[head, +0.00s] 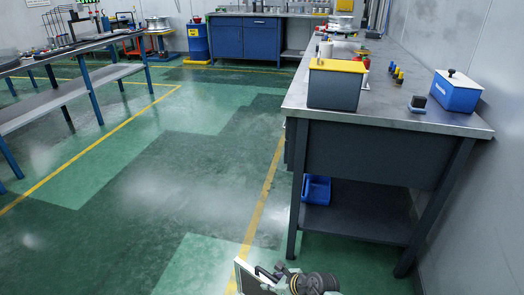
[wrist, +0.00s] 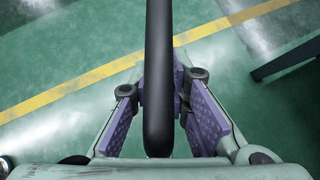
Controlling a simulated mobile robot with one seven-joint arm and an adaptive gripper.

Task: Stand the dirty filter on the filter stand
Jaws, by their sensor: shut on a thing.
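My gripper (wrist: 160,85) is shut on a black rounded bar (wrist: 159,40), held between its purple finger pads. In the head view a flat panel with a pale edge (head: 242,280), likely the dirty filter, shows at the bottom edge beside my dark wrist. It is tilted, held over the floor left of the near bench's front leg and partly cut off by the frame. I cannot tell if the black bar is its handle or its rim. I cannot pick out the filter stand for certain in either view.
A metal-topped bench (head: 445,118) stands at right, with a yellow-lidded box (head: 333,92), a blue-and-white box (head: 456,92) and several small coloured parts. A blue bin (head: 317,189) sits on its lower shelf. Another bench (head: 65,55) is at left. Green floor (head: 150,210) between them is clear.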

